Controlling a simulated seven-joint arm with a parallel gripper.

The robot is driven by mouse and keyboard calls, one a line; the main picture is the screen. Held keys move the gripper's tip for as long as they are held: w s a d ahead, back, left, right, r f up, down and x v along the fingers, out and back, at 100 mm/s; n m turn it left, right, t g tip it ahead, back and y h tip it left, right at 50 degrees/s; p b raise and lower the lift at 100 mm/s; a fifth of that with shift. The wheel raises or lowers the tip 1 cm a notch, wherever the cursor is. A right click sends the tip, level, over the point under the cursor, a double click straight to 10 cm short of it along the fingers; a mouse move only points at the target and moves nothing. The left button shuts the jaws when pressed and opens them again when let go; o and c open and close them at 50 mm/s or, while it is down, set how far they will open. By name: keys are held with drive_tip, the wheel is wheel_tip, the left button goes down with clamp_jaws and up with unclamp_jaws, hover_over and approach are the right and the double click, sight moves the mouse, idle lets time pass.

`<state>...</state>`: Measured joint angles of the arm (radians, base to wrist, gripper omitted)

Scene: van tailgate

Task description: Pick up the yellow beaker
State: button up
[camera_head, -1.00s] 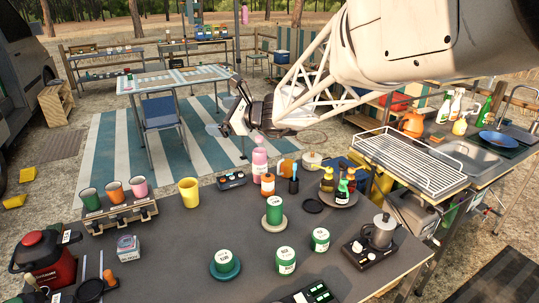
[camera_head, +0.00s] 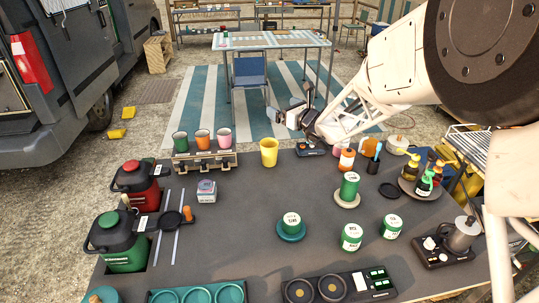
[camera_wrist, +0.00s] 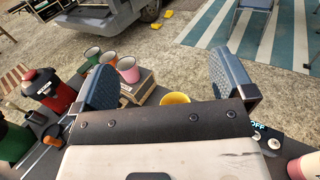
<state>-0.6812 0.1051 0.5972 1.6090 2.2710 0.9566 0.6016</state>
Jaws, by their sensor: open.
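The yellow beaker (camera_head: 268,152) stands upright on the dark table near its far edge, to the right of the row of cups. In the wrist view only the upper part of the yellow beaker (camera_wrist: 175,98) shows, between my fingers and beyond the gripper body. My gripper (camera_head: 294,108) is above the far edge of the table, up and right of the beaker in the head view. In the wrist view my gripper (camera_wrist: 168,82) has its two blue-padded fingers wide apart with nothing held between them.
A rack (camera_head: 205,164) with green, orange and pink cups stands left of the beaker. A black device (camera_head: 311,149) lies to its right, beside an orange-and-white bottle (camera_head: 347,160). Green tins stand nearer. Red (camera_head: 137,186) and green (camera_head: 120,242) jugs stand at the left. The table before the beaker is clear.

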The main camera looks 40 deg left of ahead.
sight(275, 152)
wheel_tip(275, 152, down, 20)
drive_tip(key=shift+f, duration=0.25)
drive_tip(key=shift+x, duration=1.3)
drive_tip(key=shift+a, duration=0.15)
drive_tip(key=shift+x, duration=2.45)
drive_tip(key=shift+w, duration=0.15)
drive_tip(key=c, duration=0.9)
